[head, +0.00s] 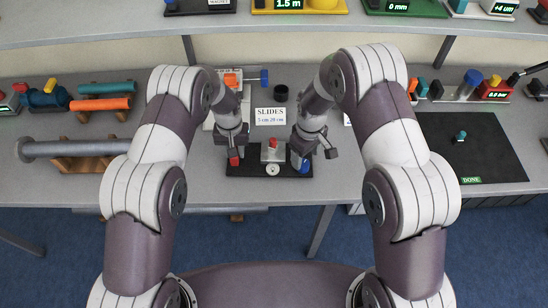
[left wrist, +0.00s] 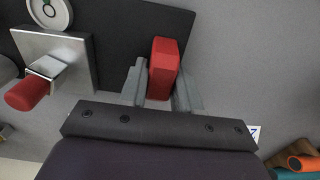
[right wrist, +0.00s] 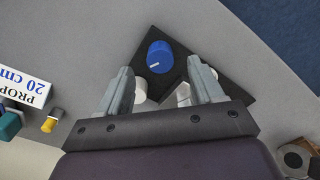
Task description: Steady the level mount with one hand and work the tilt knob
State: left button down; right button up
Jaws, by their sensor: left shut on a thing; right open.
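The level mount (head: 240,170) is a dark flat base on the table. It carries a metal block with a red-tipped part (head: 272,144), a round white dial (left wrist: 50,12), a red block (left wrist: 164,62) at its left end and a blue knob (head: 305,166) at its right end. My left gripper (left wrist: 160,88) is shut on the red block, one finger on each side. My right gripper (right wrist: 165,82) is open above the right end. The blue knob (right wrist: 159,55), with a white mark, shows just past its fingertips. The right gripper partly hides that end in the head view.
A black mat (head: 490,150) with a DONE label lies at right. Orange and teal pipes (head: 100,104) and a grey pipe (head: 75,148) on wooden supports are at left. A shelf (head: 150,30) runs across the back.

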aim_at(304, 164)
notch_tip(304, 164, up, 10)
jog(key=shift+r, duration=0.2)
dwell(0.3)
pick_arm(q)
jog(key=c, duration=0.7)
grip_release()
